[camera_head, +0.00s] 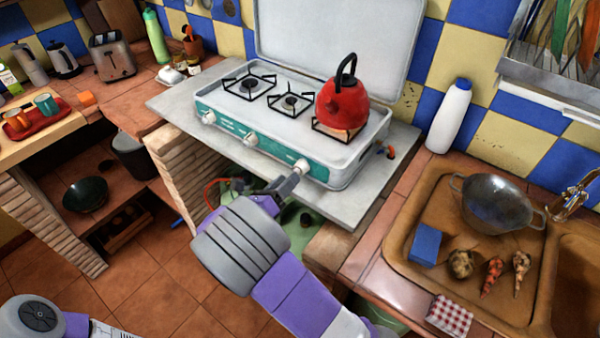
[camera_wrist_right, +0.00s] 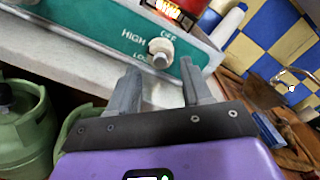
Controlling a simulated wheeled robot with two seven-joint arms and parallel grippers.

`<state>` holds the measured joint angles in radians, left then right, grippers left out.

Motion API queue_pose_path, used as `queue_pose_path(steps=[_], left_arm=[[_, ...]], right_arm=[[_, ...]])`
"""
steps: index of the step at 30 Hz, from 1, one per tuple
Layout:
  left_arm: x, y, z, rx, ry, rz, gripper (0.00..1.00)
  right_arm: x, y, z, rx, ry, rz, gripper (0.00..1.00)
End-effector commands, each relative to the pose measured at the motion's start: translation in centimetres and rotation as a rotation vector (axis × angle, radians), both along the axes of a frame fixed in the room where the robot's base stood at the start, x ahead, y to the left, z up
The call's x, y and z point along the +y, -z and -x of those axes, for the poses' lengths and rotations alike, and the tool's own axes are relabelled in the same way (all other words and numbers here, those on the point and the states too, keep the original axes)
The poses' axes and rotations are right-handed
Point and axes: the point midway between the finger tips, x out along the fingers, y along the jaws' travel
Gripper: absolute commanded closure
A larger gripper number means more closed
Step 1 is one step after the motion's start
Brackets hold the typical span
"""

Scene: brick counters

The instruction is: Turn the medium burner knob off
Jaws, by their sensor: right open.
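The camp stove (camera_head: 346,173) has a teal front panel with three white knobs. The right knob (camera_head: 301,165) is just beyond my right gripper (camera_head: 289,184). In the right wrist view, this knob (camera_wrist_right: 160,51) is beside the words HIGH, OFF and LOW. My right gripper (camera_wrist_right: 160,77) is open, its two fingers pointing at the knob from just in front, apparently not touching it. The middle knob (camera_head: 250,139) and left knob (camera_head: 208,117) are clear of it. Which knob is the medium burner's is not marked. My left gripper is out of view.
A red kettle (camera_head: 341,104) stands on the right burner, with an orange glow under it in the right wrist view. A green gas bottle (camera_wrist_right: 22,115) is below the counter. A sink with a metal colander (camera_head: 494,204) lies to the right.

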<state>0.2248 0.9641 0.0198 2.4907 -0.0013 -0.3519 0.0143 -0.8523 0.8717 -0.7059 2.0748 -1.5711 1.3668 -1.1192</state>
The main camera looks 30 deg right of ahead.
Motion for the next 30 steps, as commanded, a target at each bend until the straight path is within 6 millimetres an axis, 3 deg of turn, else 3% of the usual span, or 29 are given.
queue_pose_path(steps=[3, 9, 20, 28, 30], left_arm=[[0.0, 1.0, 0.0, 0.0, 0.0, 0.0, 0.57], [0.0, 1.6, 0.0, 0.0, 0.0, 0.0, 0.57], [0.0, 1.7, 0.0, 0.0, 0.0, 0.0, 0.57], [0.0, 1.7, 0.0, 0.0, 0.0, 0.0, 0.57], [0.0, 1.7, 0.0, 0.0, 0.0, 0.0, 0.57]], right_arm=[[-2.1, 0.3, -0.7, -0.002, 0.007, -0.003, 0.51], [-4.3, 0.2, -1.6, -0.002, 0.005, -0.003, 0.51], [-4.9, 0.1, -1.9, 0.0, 0.005, -0.005, 0.51], [-4.9, 0.1, -1.9, 0.0, 0.005, -0.005, 0.91], [-4.9, 0.1, -1.9, -0.001, 0.005, -0.005, 0.92]])
